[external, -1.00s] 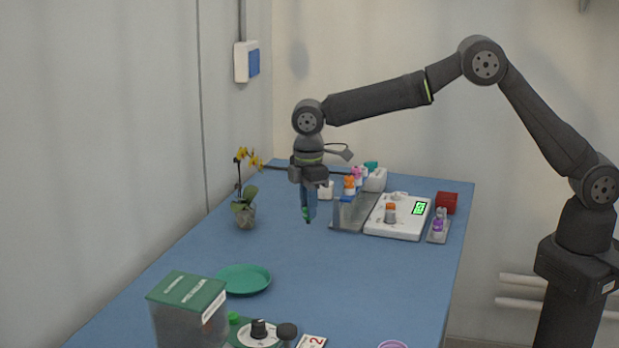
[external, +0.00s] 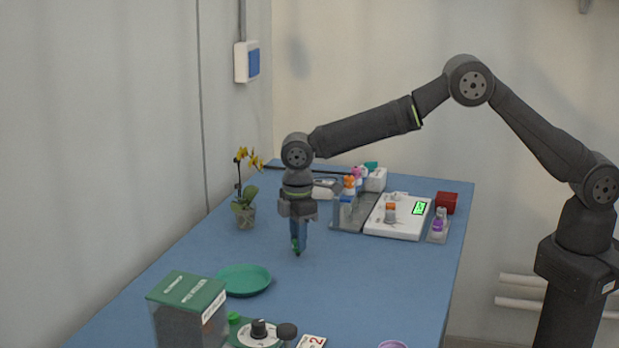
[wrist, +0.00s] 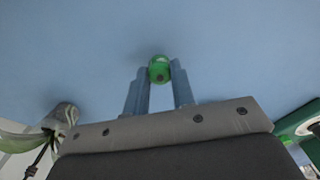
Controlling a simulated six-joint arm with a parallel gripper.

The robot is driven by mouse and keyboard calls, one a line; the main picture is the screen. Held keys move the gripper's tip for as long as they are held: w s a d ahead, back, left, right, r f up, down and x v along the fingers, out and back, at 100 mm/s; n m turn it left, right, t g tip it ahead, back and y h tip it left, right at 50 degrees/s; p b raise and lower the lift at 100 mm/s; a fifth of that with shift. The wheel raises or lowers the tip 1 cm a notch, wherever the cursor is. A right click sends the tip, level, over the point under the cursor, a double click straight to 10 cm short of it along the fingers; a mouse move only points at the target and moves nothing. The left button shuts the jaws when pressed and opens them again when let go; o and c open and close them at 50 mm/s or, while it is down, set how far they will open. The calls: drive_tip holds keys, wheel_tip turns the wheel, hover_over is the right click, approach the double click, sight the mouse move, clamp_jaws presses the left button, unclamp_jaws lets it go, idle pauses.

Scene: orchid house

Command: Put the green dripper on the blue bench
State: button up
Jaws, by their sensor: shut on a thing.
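The green dripper (wrist: 159,69) is between my two fingertips in the wrist view, and my gripper (wrist: 160,85) is shut on it. In the external view the dripper (external: 296,246) shows as a small green tip at the lower end of my gripper (external: 298,238), which points down. The gripper is over the middle of the blue bench (external: 350,280). The dripper's lower end is close to the bench top; I cannot tell whether it touches. Most of its body is hidden by the fingers in the external view.
A potted yellow orchid (external: 245,213) stands left of the gripper. A white scale (external: 398,217) and bottle rack (external: 352,212) stand to the right. Bench around the gripper is clear.

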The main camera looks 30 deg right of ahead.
drive_tip(key=o, duration=1)
drive_tip(key=shift+f, duration=0.1)
drive_tip(key=shift+c, duration=0.2)
wheel_tip(320, 180, up, 12)
drive_tip(key=shift+r, duration=0.2)
drive_tip(key=shift+f, duration=0.15)
wheel_tip(320, 180, down, 12)
drive_tip(key=shift+r, duration=1.95)
drive_tip(key=shift+f, duration=0.15)
